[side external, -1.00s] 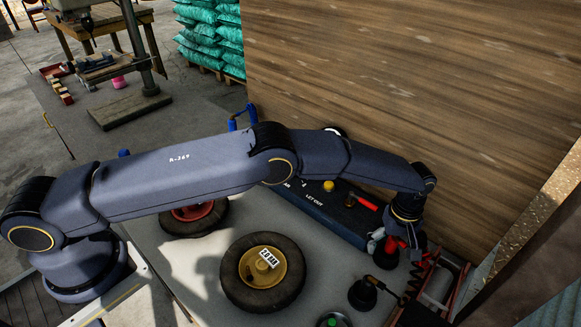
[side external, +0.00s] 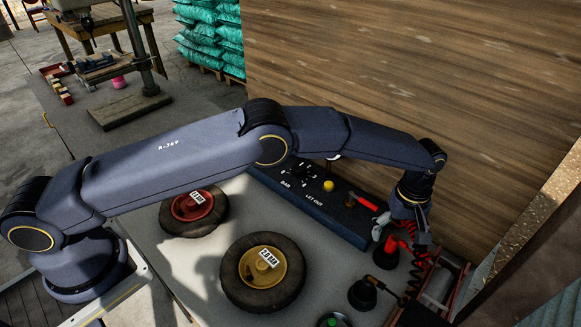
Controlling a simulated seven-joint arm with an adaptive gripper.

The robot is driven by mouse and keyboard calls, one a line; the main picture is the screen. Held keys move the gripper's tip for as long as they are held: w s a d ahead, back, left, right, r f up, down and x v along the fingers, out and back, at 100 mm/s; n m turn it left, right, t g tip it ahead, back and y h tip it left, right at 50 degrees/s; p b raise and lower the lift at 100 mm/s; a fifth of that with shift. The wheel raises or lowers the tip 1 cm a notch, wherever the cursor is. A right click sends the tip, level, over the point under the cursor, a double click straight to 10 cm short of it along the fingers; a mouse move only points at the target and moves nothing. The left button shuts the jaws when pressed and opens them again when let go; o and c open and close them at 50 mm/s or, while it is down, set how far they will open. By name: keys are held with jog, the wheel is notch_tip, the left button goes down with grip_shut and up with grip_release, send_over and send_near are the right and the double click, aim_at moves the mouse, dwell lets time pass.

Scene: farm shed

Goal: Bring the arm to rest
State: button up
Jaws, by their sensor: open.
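My arm reaches across the work table (side external: 205,262) from the left. My gripper (side external: 408,240) hangs at the right end of the arm, pointing down. It is open, just above a black stand with a red-handled piece (side external: 392,246) and beside a red coiled hose (side external: 424,254). I cannot tell from this view whether a finger touches the red piece. Nothing shows held between the fingers.
A wheel with a yellow hub (side external: 262,272) and one with a red hub (side external: 194,208) lie on the table. A dark control box (side external: 310,205) with a yellow button and red lever runs along the wooden wall (side external: 420,80). Black stands (side external: 362,293) crowd the right front.

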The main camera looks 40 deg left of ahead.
jog(key=shift+r, duration=1.35)
jog(key=shift+w+a, duration=0.1)
